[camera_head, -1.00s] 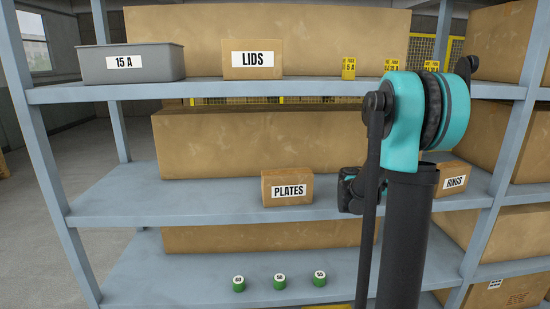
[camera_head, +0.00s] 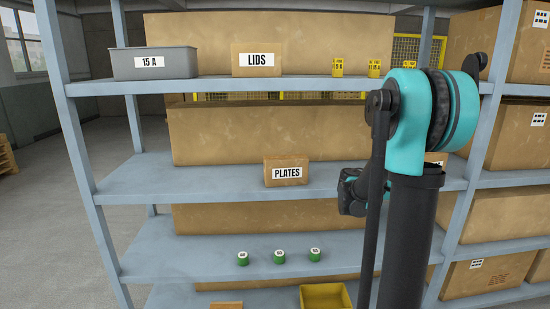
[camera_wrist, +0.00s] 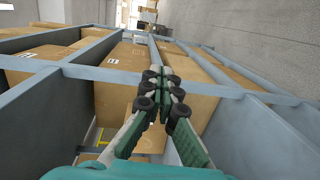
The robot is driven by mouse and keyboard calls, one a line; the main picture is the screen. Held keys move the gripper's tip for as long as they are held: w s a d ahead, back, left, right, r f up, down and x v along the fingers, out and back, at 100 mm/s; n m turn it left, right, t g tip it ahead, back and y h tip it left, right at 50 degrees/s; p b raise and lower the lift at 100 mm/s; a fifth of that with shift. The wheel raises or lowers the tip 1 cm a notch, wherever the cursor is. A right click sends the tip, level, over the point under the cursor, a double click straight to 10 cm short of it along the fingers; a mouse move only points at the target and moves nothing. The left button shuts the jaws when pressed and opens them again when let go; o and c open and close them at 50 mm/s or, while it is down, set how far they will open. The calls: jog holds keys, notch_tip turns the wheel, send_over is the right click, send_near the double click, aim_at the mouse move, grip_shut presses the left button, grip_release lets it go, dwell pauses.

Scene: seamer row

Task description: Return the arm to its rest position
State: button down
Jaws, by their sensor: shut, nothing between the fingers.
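My arm stands at the right of the head view, with its teal joint and dark link in front of the shelf rack. My gripper (camera_wrist: 160,85) shows in the wrist view, its green-padded fingers together and empty. It points along the shelf rack, with cardboard boxes on both sides below it. In the head view the gripper's fingers are not clear; a dark part of my arm shows beside the middle shelf.
The shelf rack (camera_head: 120,186) fills the head view. It holds a grey bin (camera_head: 155,63), a LIDS box (camera_head: 257,60), a PLATES box (camera_head: 286,172), several yellow tags and green cans (camera_head: 279,257). A yellow bin (camera_head: 325,297) is low down. Open floor lies left.

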jog(key=s+a+f+t+y, duration=0.2)
jog(key=s+a+f+y, duration=0.6)
jog(key=a+f, duration=0.3)
jog(key=s+a+f+t+y, duration=0.2)
jog(key=s+a+f+y, duration=0.7)
jog(key=a, duration=0.8)
notch_tip(320, 180, down, 3)
jog(key=shift+s+a+f, duration=0.2)
jog(key=shift+s+a, duration=0.1)
jog(key=shift+s, duration=0.25)
